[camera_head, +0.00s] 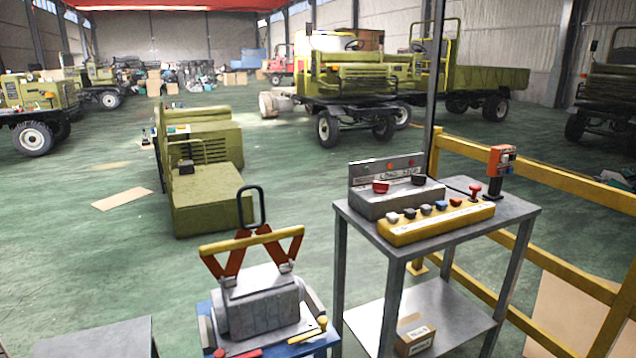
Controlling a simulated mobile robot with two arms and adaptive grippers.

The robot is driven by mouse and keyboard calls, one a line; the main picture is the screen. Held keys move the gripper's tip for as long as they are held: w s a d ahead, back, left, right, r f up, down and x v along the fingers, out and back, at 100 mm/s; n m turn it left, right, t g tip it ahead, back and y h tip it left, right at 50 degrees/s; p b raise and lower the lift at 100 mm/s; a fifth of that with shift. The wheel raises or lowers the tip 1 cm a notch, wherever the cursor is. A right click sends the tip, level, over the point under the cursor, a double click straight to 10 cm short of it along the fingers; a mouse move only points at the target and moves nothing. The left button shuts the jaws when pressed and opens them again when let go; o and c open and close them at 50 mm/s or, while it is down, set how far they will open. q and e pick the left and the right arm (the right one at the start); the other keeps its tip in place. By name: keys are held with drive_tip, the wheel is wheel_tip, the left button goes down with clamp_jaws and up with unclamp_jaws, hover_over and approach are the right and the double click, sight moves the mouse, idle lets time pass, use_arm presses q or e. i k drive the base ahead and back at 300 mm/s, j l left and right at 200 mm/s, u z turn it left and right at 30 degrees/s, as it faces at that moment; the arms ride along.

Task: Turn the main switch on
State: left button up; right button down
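A metal table (508,214) at the right of the head view carries the controls. A grey control box (395,204) with a red knob, a black knob and an upright labelled back panel stands on its top. A yellow button box (437,227) with a row of coloured buttons lies in front of it, with a red mushroom button (475,190) at its right end. Neither of my grippers is in view.
A grey block with a red-and-yellow lifting frame (252,243) sits on a blue stand left of the table. A yellow railing (570,185) runs behind the table on the right. A small box (415,335) lies on the lower shelf.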

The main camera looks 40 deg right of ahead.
sight(380, 188)
drive_tip(key=z, duration=1.65)
drive_tip(key=i, duration=0.1)
